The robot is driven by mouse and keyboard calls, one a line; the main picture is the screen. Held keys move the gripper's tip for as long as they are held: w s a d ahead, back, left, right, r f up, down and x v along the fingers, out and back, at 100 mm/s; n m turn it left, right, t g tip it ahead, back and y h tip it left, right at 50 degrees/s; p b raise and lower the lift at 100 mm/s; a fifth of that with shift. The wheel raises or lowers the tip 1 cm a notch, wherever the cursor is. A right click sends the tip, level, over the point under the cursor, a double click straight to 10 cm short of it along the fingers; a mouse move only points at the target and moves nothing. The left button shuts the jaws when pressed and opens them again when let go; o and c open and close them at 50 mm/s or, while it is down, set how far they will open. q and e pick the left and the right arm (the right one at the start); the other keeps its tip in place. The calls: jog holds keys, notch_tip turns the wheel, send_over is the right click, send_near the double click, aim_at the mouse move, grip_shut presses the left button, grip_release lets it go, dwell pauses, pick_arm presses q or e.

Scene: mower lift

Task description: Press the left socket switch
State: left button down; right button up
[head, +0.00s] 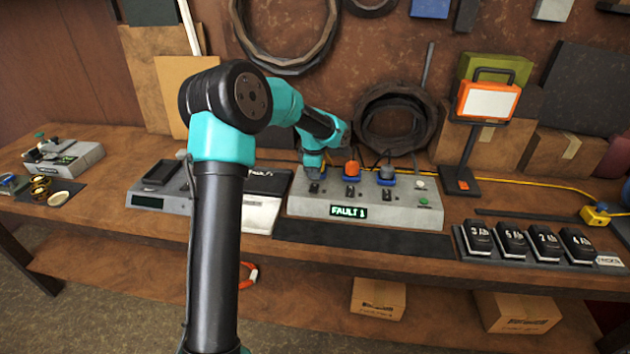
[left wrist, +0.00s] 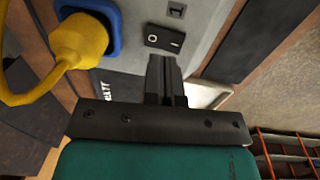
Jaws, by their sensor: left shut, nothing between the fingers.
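A grey socket panel (head: 300,208) with a lit "FAULT 1" display stands on the bench. It has three small black switches, the left switch (head: 314,188), the middle switch (head: 350,191) and the right switch (head: 387,194). My left gripper (head: 312,172) hangs over the panel's left end and hides the left socket. In the left wrist view the shut, empty fingers (left wrist: 163,62) are close to the left switch (left wrist: 164,39), a black rocker with a white circle mark. I cannot tell whether they touch. A yellow plug (left wrist: 80,38) sits in the blue socket (left wrist: 118,20) beside it. My right gripper is out of view.
An orange plug (head: 352,168) and a grey plug (head: 387,173) fill the other sockets. A scale-like device (head: 160,198) stands left of the panel. A work lamp (head: 487,100) and a rack of black labelled blocks (head: 510,240) are to the right. A dark mat (head: 365,240) lies in front.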

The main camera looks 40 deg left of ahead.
aim_at(315, 186)
pick_arm(q)
notch_tip(315, 186, up, 10)
jog(key=w, duration=0.1)
jog(key=shift+a, duration=0.25)
dwell(0.4)
